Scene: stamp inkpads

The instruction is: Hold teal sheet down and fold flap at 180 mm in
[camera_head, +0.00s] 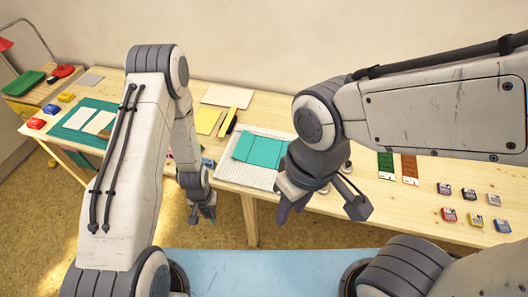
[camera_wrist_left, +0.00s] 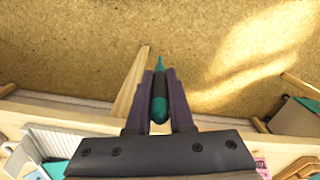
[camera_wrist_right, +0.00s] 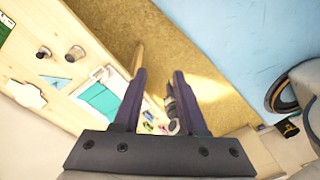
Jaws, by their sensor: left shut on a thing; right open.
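The teal sheet (camera_head: 260,149) lies on a white gridded board (camera_head: 235,172) near the front of the table, with faint lines across it. It also shows in the right wrist view (camera_wrist_right: 103,97). My left gripper (camera_head: 208,214) is shut on a slim dark and teal pen-like tool (camera_wrist_left: 159,84) with a pointed teal tip. It hangs in front of the table edge, left of the board. My right gripper (camera_head: 290,212) is open and empty, in front of the board and apart from the sheet. My right wrist hides part of the board's right side.
A yellow sheet (camera_head: 207,121) and a white sheet (camera_head: 228,95) lie behind the board. A green cutting mat (camera_head: 73,134) with white cards is at the left. Green (camera_head: 386,165) and brown (camera_head: 410,169) strips and several inkpads (camera_head: 448,214) are at the right.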

